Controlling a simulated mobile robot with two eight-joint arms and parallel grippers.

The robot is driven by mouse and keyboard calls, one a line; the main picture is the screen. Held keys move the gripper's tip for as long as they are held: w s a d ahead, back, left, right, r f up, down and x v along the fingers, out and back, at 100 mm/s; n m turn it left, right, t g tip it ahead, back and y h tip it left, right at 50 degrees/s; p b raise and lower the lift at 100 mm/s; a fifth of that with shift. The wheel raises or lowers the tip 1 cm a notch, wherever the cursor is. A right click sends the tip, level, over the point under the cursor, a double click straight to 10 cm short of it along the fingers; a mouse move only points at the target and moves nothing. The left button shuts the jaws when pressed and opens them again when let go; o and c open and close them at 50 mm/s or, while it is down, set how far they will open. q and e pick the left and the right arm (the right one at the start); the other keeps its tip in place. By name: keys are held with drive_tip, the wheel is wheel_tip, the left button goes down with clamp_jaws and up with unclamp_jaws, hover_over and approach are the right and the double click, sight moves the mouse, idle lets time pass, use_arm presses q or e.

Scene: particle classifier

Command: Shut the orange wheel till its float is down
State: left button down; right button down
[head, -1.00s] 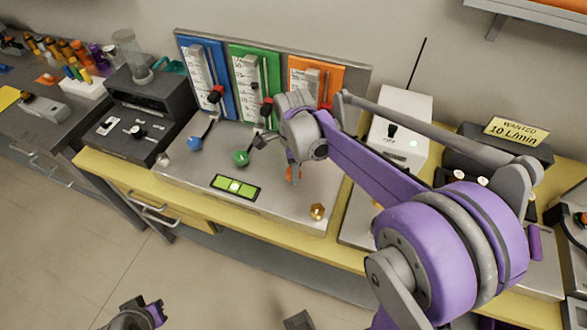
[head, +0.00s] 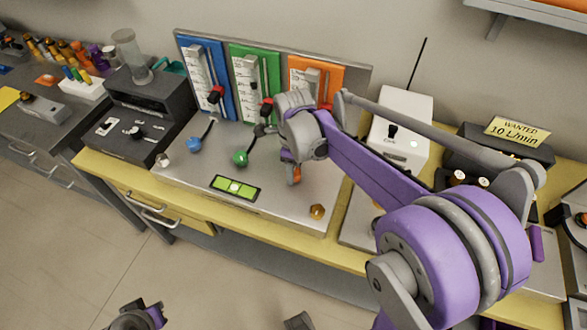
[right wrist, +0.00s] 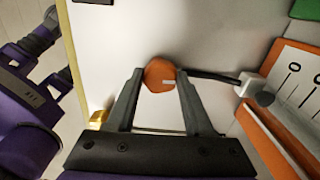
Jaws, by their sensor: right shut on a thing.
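The orange wheel (head: 297,175) is a small knob on the grey sloped plate below the orange gauge panel (head: 335,76). In the right wrist view the wheel (right wrist: 160,74) carries a short white mark and has a dark stem or hose toward the orange panel (right wrist: 268,140). My right gripper (right wrist: 160,80) is shut on the wheel, one finger on each side. In the head view my right gripper (head: 291,168) partly covers the wheel. The orange panel's float cannot be made out; my arm hides the panel's lower part. My left gripper (head: 154,312) is low at the bottom edge, away from the bench.
Blue (head: 194,144) and green (head: 240,158) wheels sit left of the orange one. A green level (head: 234,188) and a brass knob (head: 317,211) are on the plate's front. A white box (head: 402,125) and a "WANTED 10 L/min" sign (head: 517,131) stand to the right.

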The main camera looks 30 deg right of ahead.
drive_tip(key=shift+c, duration=1.4)
unclamp_jaws()
drive_tip(key=shift+r, duration=0.1)
wheel_tip(320, 180, up, 11)
drive_tip(key=shift+p, duration=0.45)
drive_tip(key=shift+f, duration=0.2)
